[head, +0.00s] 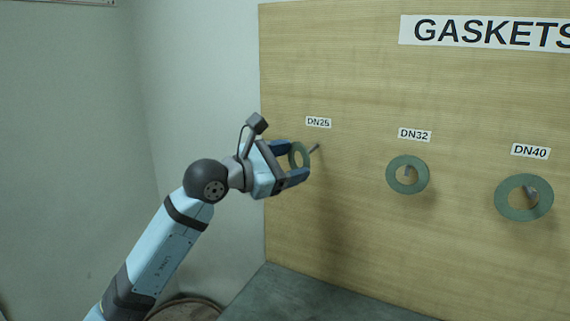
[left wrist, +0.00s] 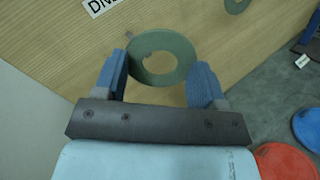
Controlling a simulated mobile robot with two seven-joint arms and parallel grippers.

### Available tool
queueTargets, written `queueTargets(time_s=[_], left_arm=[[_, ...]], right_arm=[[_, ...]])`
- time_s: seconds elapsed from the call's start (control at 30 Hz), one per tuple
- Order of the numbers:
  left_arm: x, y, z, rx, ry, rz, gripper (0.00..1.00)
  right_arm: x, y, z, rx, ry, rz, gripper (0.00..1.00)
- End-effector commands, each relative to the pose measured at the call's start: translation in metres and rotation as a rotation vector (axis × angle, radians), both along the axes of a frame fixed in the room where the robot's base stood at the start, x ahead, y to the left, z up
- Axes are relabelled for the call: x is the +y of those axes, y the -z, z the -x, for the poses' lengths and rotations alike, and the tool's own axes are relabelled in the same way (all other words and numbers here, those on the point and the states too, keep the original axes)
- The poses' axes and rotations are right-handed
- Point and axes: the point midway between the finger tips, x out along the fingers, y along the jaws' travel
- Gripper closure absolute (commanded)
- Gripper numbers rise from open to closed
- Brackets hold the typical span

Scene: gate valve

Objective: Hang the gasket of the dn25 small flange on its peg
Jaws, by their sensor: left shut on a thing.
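My left gripper (head: 298,163) is shut on a small green ring gasket (head: 306,154), held by its edges in front of the board. The gasket also shows between the blue fingers in the left wrist view (left wrist: 185,58), with bare board visible through its hole. The DN25 peg (head: 315,148) is a short grey pin below the DN25 label (head: 318,122). It shows just right of the gasket in the head view. My right gripper is not in view.
On the wooden board (head: 350,230), a DN32 gasket (head: 396,184) and a larger DN40 gasket (head: 509,205) hang on their pegs to the right. A grey surface (head: 300,297) lies below. Red (left wrist: 285,160) and blue (left wrist: 308,128) round things show at lower right in the wrist view.

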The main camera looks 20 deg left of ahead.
Motion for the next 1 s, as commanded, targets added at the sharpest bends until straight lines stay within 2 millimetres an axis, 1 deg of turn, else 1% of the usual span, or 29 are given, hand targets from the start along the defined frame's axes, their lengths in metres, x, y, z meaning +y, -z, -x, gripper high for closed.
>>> queueTargets(time_s=[0.9,1.0], left_arm=[[-0.011,0.003,-0.054,0.001,0.000,0.000,0.58],[-0.011,0.008,-0.059,-0.001,-0.001,0.000,0.58]], right_arm=[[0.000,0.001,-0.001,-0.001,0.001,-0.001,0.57],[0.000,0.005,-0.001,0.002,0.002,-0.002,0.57]])
